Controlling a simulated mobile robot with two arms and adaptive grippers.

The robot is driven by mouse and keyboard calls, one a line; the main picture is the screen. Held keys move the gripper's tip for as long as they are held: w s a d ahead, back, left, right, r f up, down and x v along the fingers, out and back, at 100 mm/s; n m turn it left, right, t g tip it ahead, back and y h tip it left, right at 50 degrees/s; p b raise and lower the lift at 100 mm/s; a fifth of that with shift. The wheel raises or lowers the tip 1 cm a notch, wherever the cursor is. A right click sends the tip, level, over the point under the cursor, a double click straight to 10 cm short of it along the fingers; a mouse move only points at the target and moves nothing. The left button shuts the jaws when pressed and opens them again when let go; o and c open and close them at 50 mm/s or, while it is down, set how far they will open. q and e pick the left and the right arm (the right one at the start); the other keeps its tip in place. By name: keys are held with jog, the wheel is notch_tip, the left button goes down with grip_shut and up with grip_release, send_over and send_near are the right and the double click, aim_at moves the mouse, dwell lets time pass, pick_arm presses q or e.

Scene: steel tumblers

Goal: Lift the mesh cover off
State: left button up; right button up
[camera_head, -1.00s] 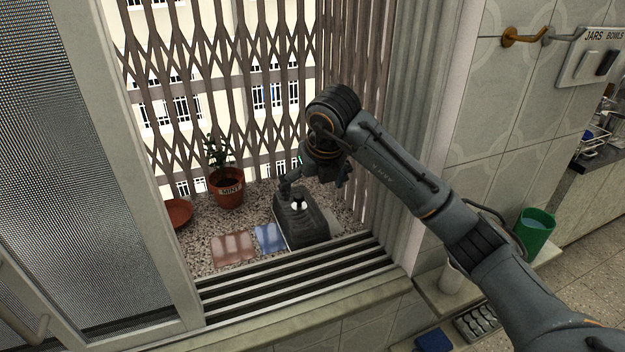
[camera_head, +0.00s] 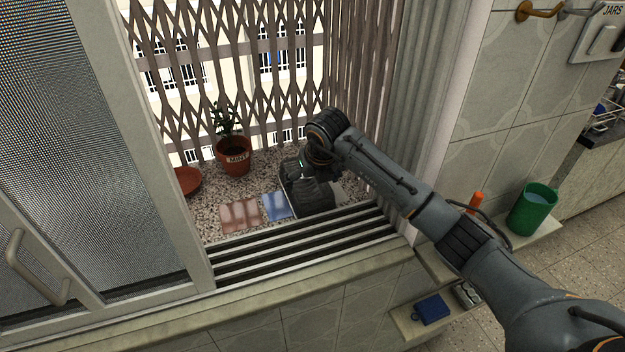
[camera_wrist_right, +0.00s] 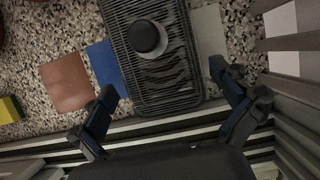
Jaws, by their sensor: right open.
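The mesh cover (camera_head: 314,202) is a dark ribbed box with rounded corners, sitting on the speckled window ledge. In the right wrist view the cover (camera_wrist_right: 172,75) shows its parallel bars and a round black knob (camera_wrist_right: 146,37) on top. My right gripper (camera_head: 297,170) is low over the cover in the head view and hides the knob there. In the right wrist view my right gripper (camera_wrist_right: 163,82) is open and empty, one finger on each side of the cover's near part. The knob lies beyond the fingertips in that picture. My left gripper is not in view.
Reddish (camera_head: 240,215) and blue (camera_head: 276,206) tiles lie left of the cover; a pale tile (camera_wrist_right: 209,35) lies right of it. A mint pot (camera_head: 233,158) stands behind. The lattice grille (camera_head: 240,60) and window tracks (camera_head: 300,249) bound the ledge.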

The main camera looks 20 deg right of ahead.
jog(key=c, duration=1)
jog(key=shift+r, duration=0.1)
jog(key=shift+r+p, duration=2.45)
jog(key=shift+r, duration=2)
